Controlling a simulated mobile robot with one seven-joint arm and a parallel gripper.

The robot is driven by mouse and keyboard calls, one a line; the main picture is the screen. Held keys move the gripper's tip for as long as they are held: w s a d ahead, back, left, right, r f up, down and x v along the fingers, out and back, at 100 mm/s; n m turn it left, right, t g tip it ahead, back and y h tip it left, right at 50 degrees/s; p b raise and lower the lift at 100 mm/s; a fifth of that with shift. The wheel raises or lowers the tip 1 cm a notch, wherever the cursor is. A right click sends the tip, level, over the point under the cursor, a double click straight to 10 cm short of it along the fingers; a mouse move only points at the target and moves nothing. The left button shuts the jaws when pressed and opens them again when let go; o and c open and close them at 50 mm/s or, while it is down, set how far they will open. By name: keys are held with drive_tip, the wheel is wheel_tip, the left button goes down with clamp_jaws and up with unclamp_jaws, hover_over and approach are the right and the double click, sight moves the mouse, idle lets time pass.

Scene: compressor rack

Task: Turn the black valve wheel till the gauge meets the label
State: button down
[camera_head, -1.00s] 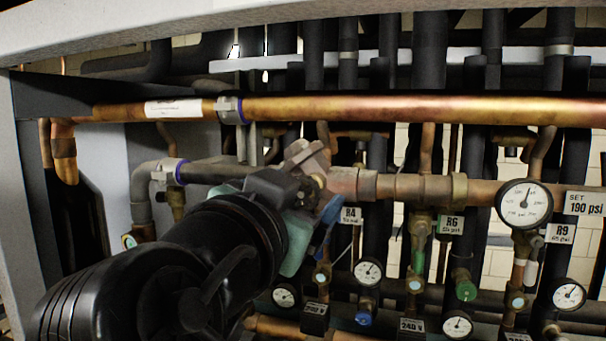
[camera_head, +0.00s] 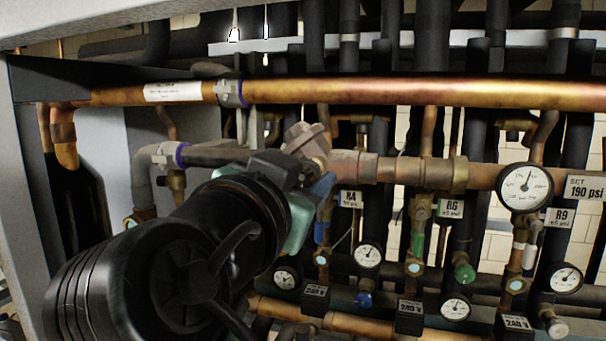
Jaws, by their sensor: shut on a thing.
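The large white gauge (camera_head: 525,188) stands on the copper pipe at the right, its needle pointing up and slightly right. The label (camera_head: 585,187) just right of it reads SET 190 psi. My gripper (camera_head: 303,205), with teal and blue parts showing, is at the valve fitting (camera_head: 308,142) on the pipe, left of the gauge. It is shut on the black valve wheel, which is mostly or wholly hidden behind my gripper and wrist. How far the wheel is turned cannot be seen.
A thick copper pipe (camera_head: 400,92) runs across above my gripper. Several small gauges, including one (camera_head: 367,255), and valves hang below right, with tags R4 (camera_head: 349,199), R6 (camera_head: 450,208) and R9 (camera_head: 559,217). A grey frame post (camera_head: 30,190) stands at the left.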

drive_tip(key=n+b, duration=0.1)
drive_tip(key=n, duration=0.6)
drive_tip(key=shift+n+b, duration=0.3)
drive_tip(key=n, duration=0.3)
drive_tip(key=shift+a+n, duration=0.1)
drive_tip(key=shift+n, duration=2.1)
drive_tip(key=shift+c, duration=1.4)
unclamp_jaws()
